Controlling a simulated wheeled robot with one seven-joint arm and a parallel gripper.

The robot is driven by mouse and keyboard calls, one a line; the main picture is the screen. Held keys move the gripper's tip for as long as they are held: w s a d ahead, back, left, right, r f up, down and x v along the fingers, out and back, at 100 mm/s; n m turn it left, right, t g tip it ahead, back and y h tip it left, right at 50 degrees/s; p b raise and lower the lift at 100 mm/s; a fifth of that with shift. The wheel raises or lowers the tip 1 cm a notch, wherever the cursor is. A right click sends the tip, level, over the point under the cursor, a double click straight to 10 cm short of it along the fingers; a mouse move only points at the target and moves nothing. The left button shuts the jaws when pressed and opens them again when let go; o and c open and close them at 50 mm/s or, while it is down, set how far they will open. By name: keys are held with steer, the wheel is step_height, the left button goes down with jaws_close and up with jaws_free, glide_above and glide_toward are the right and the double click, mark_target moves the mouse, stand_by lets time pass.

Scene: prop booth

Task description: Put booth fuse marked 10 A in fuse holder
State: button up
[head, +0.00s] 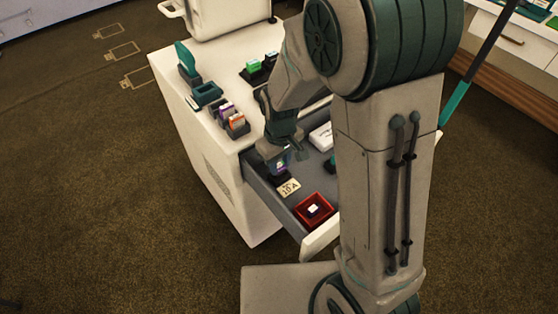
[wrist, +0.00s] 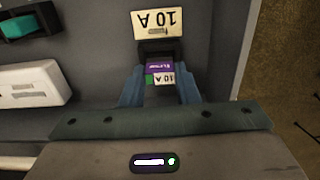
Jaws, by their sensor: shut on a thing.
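My gripper (wrist: 159,90) points down into an open grey drawer and is shut on a small purple block with a white "10 A" label (wrist: 160,73), the fuse. A black holder (wrist: 159,48) lies directly beyond the fuse in the wrist view, and under my gripper in the head view (head: 279,178). I cannot tell whether the fuse sits in it or just above it. A cream card reading "10 A" (wrist: 160,22) lies beside the holder.
A red tray (head: 330,211) with a white item is near the drawer front. A white block (wrist: 35,85) and a green-topped item (wrist: 32,24) are also in the drawer. Black racks with coloured pieces (head: 230,118) stand on the white counter (head: 220,150). Drawer walls surround my gripper.

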steer(key=shift+f, duration=0.35)
stand_by(0.7)
steer(key=shift+f+b, duration=0.4)
steer(key=shift+b, duration=0.15)
steer(key=shift+f, duration=0.1)
steer(key=shift+f, duration=0.2)
stand_by(0.5)
steer(key=o, duration=1)
steer(key=shift+r, duration=0.1)
